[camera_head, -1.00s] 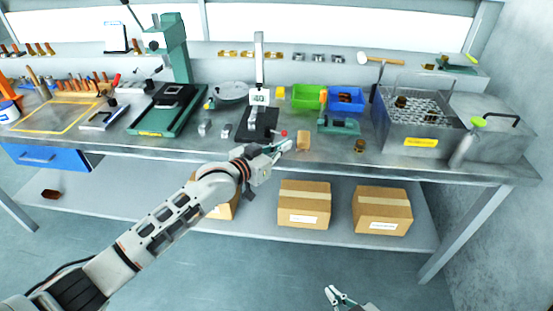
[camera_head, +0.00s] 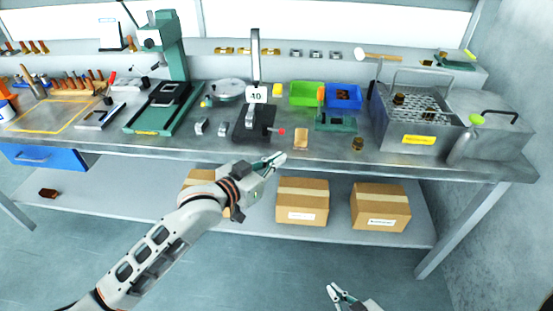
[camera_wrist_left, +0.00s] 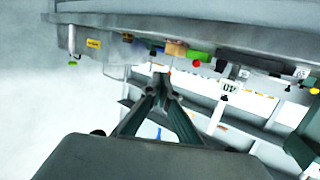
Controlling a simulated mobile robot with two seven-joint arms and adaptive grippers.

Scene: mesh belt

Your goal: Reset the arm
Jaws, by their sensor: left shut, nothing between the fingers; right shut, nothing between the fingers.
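My left gripper (camera_head: 276,160) is shut and empty. In the head view it overlaps the bench's front edge, to the lower left of a small tan block (camera_head: 301,138) on the bench top, apart from it. In the left wrist view my left gripper (camera_wrist_left: 160,88) shows with its fingertips together, with the bench edge and the tan block (camera_wrist_left: 176,48) beyond. My right gripper (camera_head: 338,295) is shut and empty at the bottom of the head view, in front of the bench and low over the floor.
The workbench (camera_head: 330,158) carries a black gauge stand (camera_head: 255,120), a green press (camera_head: 160,105), a green bin (camera_head: 307,93), a blue bin (camera_head: 343,104) and a metal basket tank (camera_head: 385,135). Cardboard boxes (camera_head: 302,203) stand on the lower shelf. The floor in front is free.

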